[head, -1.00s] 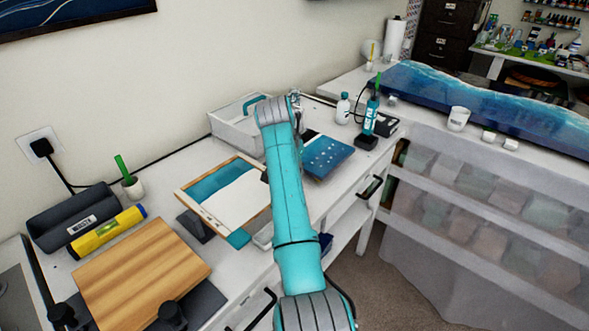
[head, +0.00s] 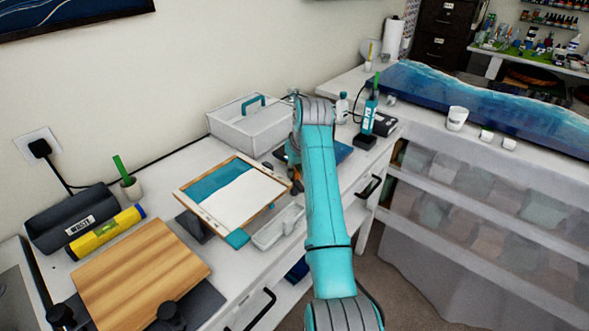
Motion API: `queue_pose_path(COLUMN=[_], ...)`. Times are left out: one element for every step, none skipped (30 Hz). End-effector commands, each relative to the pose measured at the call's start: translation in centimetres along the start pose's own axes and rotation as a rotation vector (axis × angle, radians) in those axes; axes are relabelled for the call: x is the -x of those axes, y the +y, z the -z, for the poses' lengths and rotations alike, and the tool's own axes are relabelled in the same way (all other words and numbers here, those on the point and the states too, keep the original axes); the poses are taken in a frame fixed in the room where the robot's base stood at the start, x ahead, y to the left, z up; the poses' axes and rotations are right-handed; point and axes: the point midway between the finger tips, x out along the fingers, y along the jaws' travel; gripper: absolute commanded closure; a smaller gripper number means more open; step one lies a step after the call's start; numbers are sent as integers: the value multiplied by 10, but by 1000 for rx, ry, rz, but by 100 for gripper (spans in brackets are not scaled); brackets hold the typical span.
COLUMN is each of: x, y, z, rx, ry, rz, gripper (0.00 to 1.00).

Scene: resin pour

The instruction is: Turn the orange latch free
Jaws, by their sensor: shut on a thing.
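The wood-edged panel (head: 245,198), half teal and half white, rests tilted on a dark stand on the white bench. A small orange piece, which looks like the orange latch (head: 298,187), shows at the panel's right corner, partly behind my arm. My gripper (head: 296,174) is a dark shape beside that corner, mostly hidden by my turquoise arm. It appears shut on the orange latch, though the contact itself is too small and covered to see clearly.
A white box with a teal handle (head: 248,128) stands behind. A blue panel (head: 340,152) lies partly behind my arm. A shallow white tray (head: 277,228) is in front.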

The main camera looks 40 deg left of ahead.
Motion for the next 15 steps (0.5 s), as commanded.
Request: queue_pose_path(x=[1, 1, 1, 1, 1, 1, 1, 1, 1, 1, 1, 1, 0, 0, 1], y=[2, 2, 2, 2, 2, 2, 2, 2, 2, 2, 2, 2, 2, 2, 2], z=[0, 0, 0, 0, 0, 1, 1, 1, 1, 1, 1, 1, 1, 1, 1], rx=[38, 62, 94, 117, 139, 168, 189, 210, 235, 252, 269, 290, 303, 317, 333], ry=[1, 1, 2, 1, 1, 1, 1, 1, 1, 1, 1, 0, 0, 0, 0], rz=[16, 26, 39, 49, 58, 70, 78, 86, 98, 105, 111, 120, 126, 132, 138], gripper=[100, 100, 100, 100, 100, 100, 100, 100, 100, 100, 100, 100, 100, 100, 100])
